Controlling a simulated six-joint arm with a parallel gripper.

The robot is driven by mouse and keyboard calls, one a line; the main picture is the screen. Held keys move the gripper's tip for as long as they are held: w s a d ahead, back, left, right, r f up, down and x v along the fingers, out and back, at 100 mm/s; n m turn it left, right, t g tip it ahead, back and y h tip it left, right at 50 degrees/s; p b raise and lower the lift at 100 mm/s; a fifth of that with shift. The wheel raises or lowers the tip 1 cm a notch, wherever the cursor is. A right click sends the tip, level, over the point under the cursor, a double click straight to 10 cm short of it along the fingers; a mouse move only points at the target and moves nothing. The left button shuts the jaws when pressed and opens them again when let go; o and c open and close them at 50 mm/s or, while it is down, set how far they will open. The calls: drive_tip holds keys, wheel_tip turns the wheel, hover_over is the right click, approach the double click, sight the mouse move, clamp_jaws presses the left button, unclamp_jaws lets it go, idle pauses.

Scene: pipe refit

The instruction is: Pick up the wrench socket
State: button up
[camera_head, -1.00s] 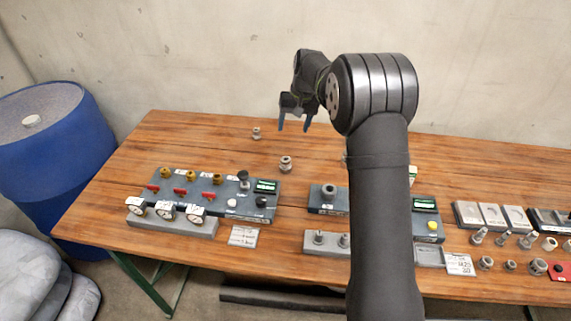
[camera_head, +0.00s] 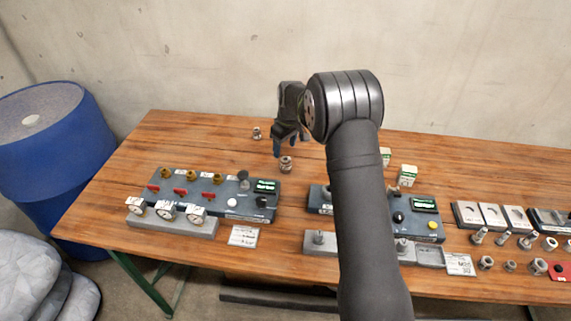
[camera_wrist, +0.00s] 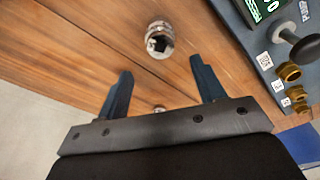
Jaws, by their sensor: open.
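A silvery round metal piece, which looks like the wrench socket (camera_head: 286,164), stands on the wooden table right of the left panel's back edge. In the wrist view the socket (camera_wrist: 160,40) lies beyond the fingertips, its dark opening facing the camera. My gripper (camera_head: 284,148) is just above and behind it in the head view; in the wrist view the gripper (camera_wrist: 160,75) has its two blue-grey fingers wide apart with nothing between them. A second, smaller metal piece (camera_head: 257,133) stands farther back left; it also shows partly hidden behind the gripper's base in the wrist view (camera_wrist: 159,108).
The left panel (camera_head: 215,190) has brass fittings, red levers, gauges and an upright black knob, which is close to the right finger's side in the wrist view (camera_wrist: 304,48). Another panel, small boxes (camera_head: 408,175) and loose fittings stand to the right. Bare table surrounds the socket.

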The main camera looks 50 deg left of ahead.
sight(285, 158)
wheel_tip(285, 158, down, 2)
drive_tip(key=shift+a+f, duration=0.1)
drive_tip(key=shift+f, duration=0.15)
drive_tip(key=f, duration=0.2)
drive_tip(key=d+f, duration=0.1)
drive_tip(key=f, duration=0.1)
drive_tip(key=shift+s+f, duration=0.15)
drive_tip(key=shift+a+f, duration=0.15)
drive_tip(key=shift+f, duration=0.3)
drive_tip(key=c, duration=1.2)
drive_tip(key=shift+o, duration=0.2)
drive_tip(key=shift+r, duration=0.15)
wheel_tip(285, 158, up, 4)
drive_tip(key=shift+r, duration=0.15)
drive_tip(key=w+d+r, duration=0.6)
drive_tip(key=d, duration=0.3)
drive_tip(key=shift+w+d+r, duration=0.2)
drive_tip(key=shift+d, duration=0.2)
